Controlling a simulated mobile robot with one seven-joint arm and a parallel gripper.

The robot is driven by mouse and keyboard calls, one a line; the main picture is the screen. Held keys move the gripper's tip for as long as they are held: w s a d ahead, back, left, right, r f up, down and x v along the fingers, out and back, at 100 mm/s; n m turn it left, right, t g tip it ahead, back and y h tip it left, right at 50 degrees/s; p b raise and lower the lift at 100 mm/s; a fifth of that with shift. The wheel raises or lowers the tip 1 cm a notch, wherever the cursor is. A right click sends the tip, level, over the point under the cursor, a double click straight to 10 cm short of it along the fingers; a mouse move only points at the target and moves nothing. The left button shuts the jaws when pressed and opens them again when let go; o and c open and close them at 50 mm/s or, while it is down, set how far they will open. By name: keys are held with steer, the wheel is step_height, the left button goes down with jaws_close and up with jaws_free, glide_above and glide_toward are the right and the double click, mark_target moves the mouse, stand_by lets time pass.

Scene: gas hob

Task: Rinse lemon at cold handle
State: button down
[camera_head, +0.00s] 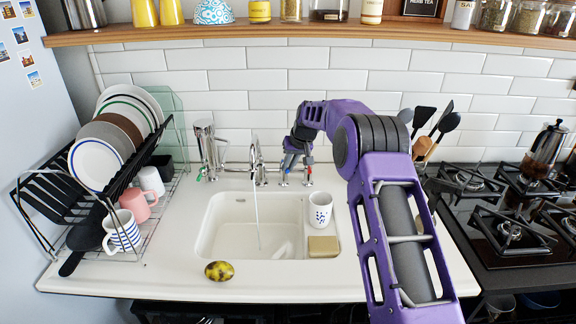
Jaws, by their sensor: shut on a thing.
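The lemon (219,271), yellow with dark patches, lies on the white counter in front of the sink's front rim. The tap (257,160) stands behind the sink, and a thin stream of water (257,215) falls from it into the basin (225,235). My gripper (288,165) is at the back of the sink, just right of the spout, shut on a tap handle. The gripper partly hides the handle, and its colour marking is too small to read surely. The lemon is well apart from the gripper, toward the front left.
A dish rack (128,250) with plates and mugs stands at left. A white cup (320,209) and a sponge-like block (323,246) sit at the sink's right edge. A gas hob (490,255) is at right. A shelf (230,32) with jars runs above.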

steer(key=c, duration=0.9)
jaws_free()
steer(key=shift+r, duration=0.1)
steer(key=v, duration=1.7)
steer(key=shift+s+d+r+p, duration=0.1)
steer(key=shift+d+r+p, duration=0.05)
steer(key=shift+p, duration=0.25)
